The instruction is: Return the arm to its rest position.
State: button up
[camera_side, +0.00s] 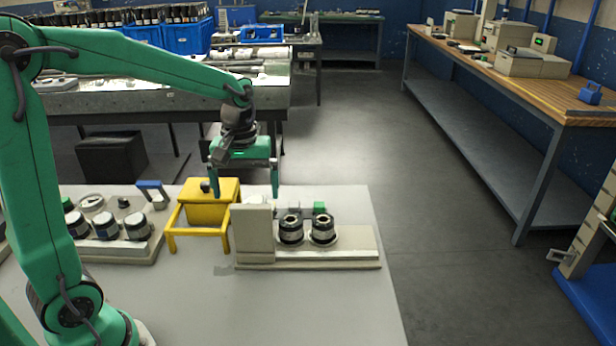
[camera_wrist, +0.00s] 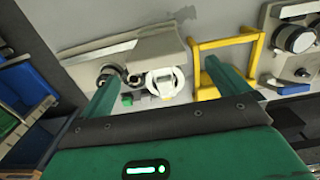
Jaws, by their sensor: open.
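My gripper (camera_side: 245,192) is open and hangs above the table, with its two green fingers wide apart and nothing between them. In the side view it is over the gap between a yellow stand (camera_side: 212,207) and a beige block with a flat base (camera_side: 254,235). The wrist view shows my gripper (camera_wrist: 155,85) from behind, its fingers spread over the same area. A white round part (camera_wrist: 165,82) shows between the fingers in that view. My green arm reaches out from the left, bent down at the wrist.
Two dark cylinders (camera_side: 306,229) stand on the beige base at right. A panel with several round knobs (camera_side: 107,227) is at left. The grey table (camera_side: 300,310) is bare in front. Behind are blue bins (camera_side: 183,37) on a bench and a wooden workbench (camera_side: 500,75).

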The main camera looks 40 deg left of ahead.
jog(key=shift+r, duration=0.3)
jog(key=shift+s+d+r, duration=0.1)
jog(key=shift+s+r, duration=0.2)
jog(key=shift+s, duration=0.05)
jog(key=s+d+r+m+t, duration=0.2)
jog(key=s+m, duration=0.2)
jog(key=s, duration=0.2)
jog(key=s+d+r+m+t, duration=0.1)
jog(key=s+r+m+t, duration=0.1)
jog(key=s+m, duration=0.3)
jog(key=shift+s+d+r+t, duration=0.2)
jog(key=shift+s+d+t, duration=0.15)
jog(key=shift+s+t, duration=0.65)
jog(key=shift+s, duration=0.15)
